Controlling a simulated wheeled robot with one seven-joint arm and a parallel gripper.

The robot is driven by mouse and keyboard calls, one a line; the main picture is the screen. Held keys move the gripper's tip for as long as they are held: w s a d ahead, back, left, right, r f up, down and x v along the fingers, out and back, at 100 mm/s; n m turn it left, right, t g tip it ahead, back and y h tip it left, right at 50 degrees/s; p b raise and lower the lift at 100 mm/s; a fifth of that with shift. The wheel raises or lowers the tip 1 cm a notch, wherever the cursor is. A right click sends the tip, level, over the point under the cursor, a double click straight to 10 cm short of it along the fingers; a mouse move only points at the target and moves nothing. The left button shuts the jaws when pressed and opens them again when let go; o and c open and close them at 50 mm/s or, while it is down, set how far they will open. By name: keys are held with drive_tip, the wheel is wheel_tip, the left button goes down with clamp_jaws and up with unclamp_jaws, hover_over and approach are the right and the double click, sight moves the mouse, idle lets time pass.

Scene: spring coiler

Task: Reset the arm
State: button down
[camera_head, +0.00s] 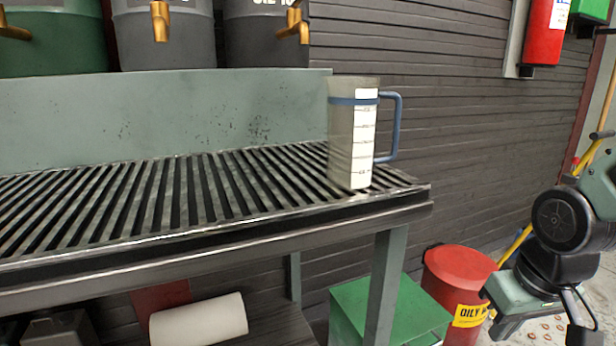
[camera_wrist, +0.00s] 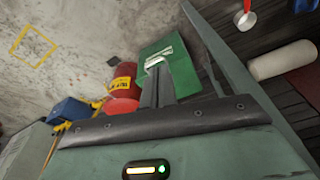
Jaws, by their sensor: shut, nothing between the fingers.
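My gripper (camera_wrist: 156,66) shows in the wrist view with its fingers shut together and nothing between them. It is turned down toward the floor area by the green box (camera_wrist: 186,72) and red oily-waste bin (camera_wrist: 124,84). In the head view my arm is at the right edge, beside the bench and in front of the bin; the fingertips there are hard to make out. A clear measuring jug (camera_head: 342,140) with a blue handle stands upright on the slatted bench top (camera_head: 215,190), near its right end, apart from my gripper.
Drums with brass taps (camera_head: 160,22) stand behind the bench. A white roll (camera_head: 198,321) lies below it. The green box (camera_head: 375,310) and red bin (camera_head: 455,280) stand beside the bench's leg. A red extinguisher (camera_head: 544,32) hangs on the wall.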

drive_tip(key=s+a+r+n+g+p, duration=0.25)
drive_tip(key=s+a+n, duration=0.45)
drive_tip(key=s+a, duration=0.65)
wheel_tip(320, 180, up, 37)
drive_tip(key=w+a+p, duration=0.1)
drive_tip(key=p, duration=3.4)
drive_tip(key=shift+w+m+p, duration=0.2)
drive_tip(key=shift+m+p, duration=0.1)
drive_tip(key=shift+r, duration=0.1)
